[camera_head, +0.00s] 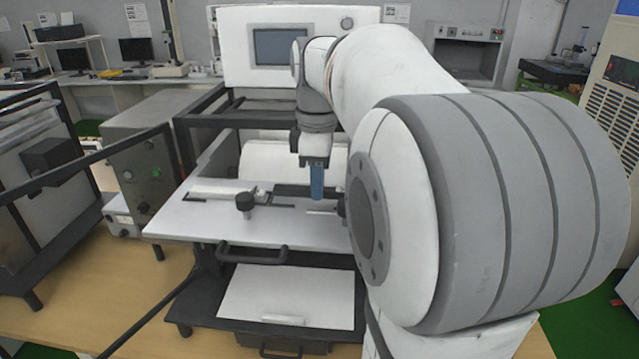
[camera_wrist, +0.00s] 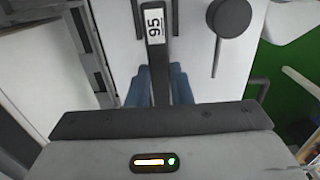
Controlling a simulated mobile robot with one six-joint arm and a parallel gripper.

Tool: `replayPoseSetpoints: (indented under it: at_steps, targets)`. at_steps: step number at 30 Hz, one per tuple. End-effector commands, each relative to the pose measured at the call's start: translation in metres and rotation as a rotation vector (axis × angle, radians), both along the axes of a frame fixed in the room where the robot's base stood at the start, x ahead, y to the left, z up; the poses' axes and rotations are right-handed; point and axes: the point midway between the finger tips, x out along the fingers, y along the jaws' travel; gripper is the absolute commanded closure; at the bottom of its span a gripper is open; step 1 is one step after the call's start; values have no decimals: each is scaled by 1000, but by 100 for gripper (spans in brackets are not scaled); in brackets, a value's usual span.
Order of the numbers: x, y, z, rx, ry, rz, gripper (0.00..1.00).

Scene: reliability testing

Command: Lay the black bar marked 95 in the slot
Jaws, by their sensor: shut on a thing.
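The black bar (camera_wrist: 157,70) carries a white label reading 95 and runs from the top of the wrist view down between the blue fingers. My gripper (camera_wrist: 160,88) is shut on it. In the head view my gripper (camera_head: 316,182) points down over the white plate (camera_head: 190,222) of the bench fixture. The plate also lies under the bar in the wrist view (camera_wrist: 200,60).
A black knob (camera_head: 245,202) stands on the plate left of my gripper and shows in the wrist view (camera_wrist: 230,18). A black handle (camera_head: 252,252) is on the fixture's front. My arm hides the plate's right side.

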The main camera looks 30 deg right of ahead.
Motion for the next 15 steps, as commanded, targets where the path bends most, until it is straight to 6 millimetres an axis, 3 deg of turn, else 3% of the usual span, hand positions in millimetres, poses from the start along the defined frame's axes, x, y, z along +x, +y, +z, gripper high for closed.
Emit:
replayPoseSetpoints:
  at_steps: [3,14,15]
  targets:
    - [0,0,-10,1,1,0,100]
    - [0,0,-15,-1,-1,-1,100]
    - [0,0,-15,-1,-1,-1,79]
